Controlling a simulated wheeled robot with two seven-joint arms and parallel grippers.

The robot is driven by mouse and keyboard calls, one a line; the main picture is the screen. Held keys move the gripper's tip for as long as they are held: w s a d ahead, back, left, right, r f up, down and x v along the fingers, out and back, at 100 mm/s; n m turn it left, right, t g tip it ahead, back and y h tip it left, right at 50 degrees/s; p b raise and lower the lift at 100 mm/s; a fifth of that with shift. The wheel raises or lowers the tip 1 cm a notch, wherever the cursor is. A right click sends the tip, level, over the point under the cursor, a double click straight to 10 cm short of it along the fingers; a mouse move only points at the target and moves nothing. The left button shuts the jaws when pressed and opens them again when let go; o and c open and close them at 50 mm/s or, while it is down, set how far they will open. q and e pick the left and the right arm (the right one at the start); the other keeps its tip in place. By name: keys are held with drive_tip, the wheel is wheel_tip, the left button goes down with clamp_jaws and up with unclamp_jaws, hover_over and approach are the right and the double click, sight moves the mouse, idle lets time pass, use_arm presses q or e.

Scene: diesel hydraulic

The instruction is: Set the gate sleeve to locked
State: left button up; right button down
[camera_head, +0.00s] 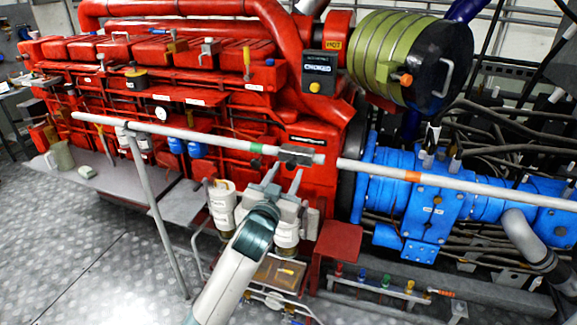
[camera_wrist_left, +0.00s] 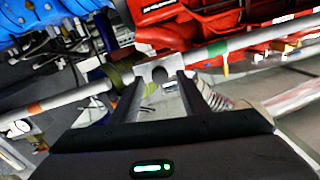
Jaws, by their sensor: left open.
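The gate sleeve (camera_head: 298,156) is a dark collar on the long grey handrail, near the rail's gap, in the middle of the head view. A green band (camera_head: 256,148) marks the rail left of the sleeve, and an orange band (camera_head: 412,176) marks the rail to the right. My left gripper (camera_head: 283,179) is open just below and in front of the sleeve. In the wrist view its two fingers (camera_wrist_left: 158,94) flank the tab's lower side; contact cannot be told. My right gripper is not in view.
The red engine (camera_head: 200,85) stands behind the rail, with white filter canisters (camera_head: 223,203) below it. A blue gearbox (camera_head: 433,210) is at right. A slanted grey post (camera_head: 157,213) supports the rail at left. Bare metal floor (camera_head: 85,260) lies at lower left.

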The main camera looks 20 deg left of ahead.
use_arm(q)
drive_tip(key=shift+w, duration=1.2)
clamp_jaws()
drive_tip(key=d, duration=1)
drive_tip(key=shift+s+d, duration=0.15)
drive_tip(key=shift+s, duration=0.05)
drive_tip(key=shift+c, duration=1.1)
unclamp_jaws()
drive_tip(key=shift+o, duration=1.1)
drive_tip(key=shift+d, duration=0.2)
